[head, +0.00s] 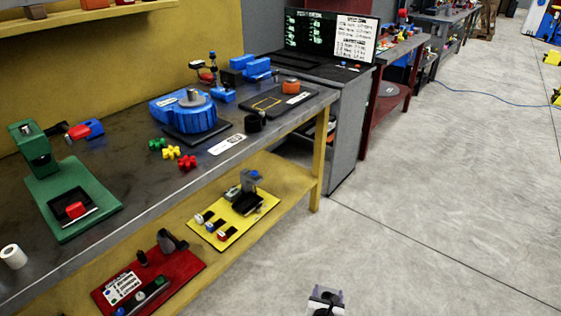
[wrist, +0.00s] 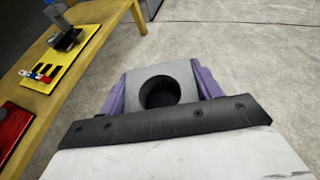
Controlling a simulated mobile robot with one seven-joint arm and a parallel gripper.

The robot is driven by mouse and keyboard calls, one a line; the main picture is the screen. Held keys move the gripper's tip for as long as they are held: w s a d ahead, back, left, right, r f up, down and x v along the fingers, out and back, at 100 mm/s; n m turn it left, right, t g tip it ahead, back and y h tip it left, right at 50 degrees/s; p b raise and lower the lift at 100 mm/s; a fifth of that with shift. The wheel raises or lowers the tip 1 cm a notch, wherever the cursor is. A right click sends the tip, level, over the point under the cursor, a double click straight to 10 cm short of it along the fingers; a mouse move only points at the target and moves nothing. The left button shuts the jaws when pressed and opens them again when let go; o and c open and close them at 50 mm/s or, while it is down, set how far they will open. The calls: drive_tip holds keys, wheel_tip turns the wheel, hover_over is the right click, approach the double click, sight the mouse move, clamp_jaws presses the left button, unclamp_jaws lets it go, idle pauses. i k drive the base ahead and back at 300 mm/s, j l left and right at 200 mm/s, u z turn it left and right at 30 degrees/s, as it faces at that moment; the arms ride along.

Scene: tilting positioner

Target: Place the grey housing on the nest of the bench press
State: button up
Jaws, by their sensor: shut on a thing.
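My gripper (head: 326,296) is at the bottom of the head view, over the floor and away from the bench. In the wrist view its purple fingers are shut on the sides of the grey housing (wrist: 160,69), a block with a round dark hole facing the camera. The green bench press (head: 35,152) stands on the workbench at the left in the head view. The press is not in the wrist view.
A blue round positioner (head: 185,117) stands farther back on the workbench (head: 130,195). Small green, yellow and red parts (head: 172,152) lie before it. A white roll (head: 13,256) is near the front edge. Red (head: 185,268) and yellow (head: 215,238) boards are on the lower shelf.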

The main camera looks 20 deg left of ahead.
sight(71, 202)
drive_tip(key=k+j, duration=0.85)
